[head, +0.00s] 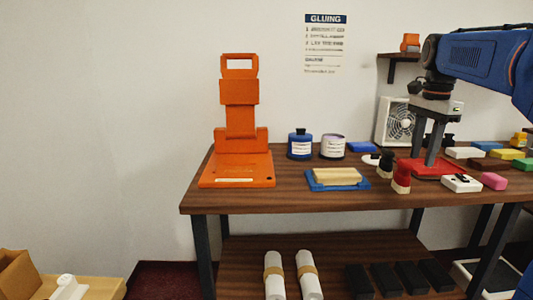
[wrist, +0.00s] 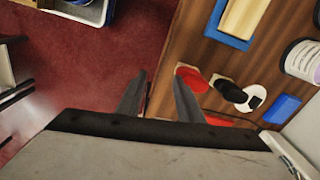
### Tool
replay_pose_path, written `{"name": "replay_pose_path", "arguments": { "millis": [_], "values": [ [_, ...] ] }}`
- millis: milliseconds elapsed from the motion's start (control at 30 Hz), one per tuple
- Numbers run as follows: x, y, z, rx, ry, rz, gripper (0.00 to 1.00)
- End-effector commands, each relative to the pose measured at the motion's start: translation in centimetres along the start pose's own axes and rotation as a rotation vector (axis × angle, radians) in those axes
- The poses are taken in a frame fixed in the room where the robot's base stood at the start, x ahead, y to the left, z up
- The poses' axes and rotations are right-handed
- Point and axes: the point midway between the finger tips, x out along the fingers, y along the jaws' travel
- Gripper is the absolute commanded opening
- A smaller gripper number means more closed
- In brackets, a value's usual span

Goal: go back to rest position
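My gripper (head: 422,160) hangs from my blue arm over the right half of the wooden counter (head: 300,199), fingers pointing down. In the head view its fingertips show in front of a red tray (head: 446,168); I cannot tell how high they are above it. In the wrist view the two fingers of my gripper (wrist: 160,85) stand apart with nothing between them. The gripper is open and empty. The gripper body hides much of the lower part of the wrist view.
Close to the gripper are a red-and-cream piece (head: 401,177), a white block (head: 461,184) and a pink block (head: 493,180). A fan (head: 397,121) is behind.

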Motion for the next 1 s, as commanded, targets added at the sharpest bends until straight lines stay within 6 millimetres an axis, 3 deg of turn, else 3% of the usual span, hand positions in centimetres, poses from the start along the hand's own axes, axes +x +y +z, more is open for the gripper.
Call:
{"name": "replay_pose_path", "arguments": {
  "millis": [267, 467, 767, 1000],
  "values": [
    [1.5, 3.4, 3.6, -0.189, 0.025, -0.047, 0.34],
    [4.3, 7.5, 7.5, -0.420, 0.061, -0.098, 0.34],
    [9.9, 14.2, 12.6, -0.775, 0.134, -0.171, 0.34],
    [15.6, 19.6, 15.9, -1.054, 0.207, -0.221, 0.34]
  ]
}}
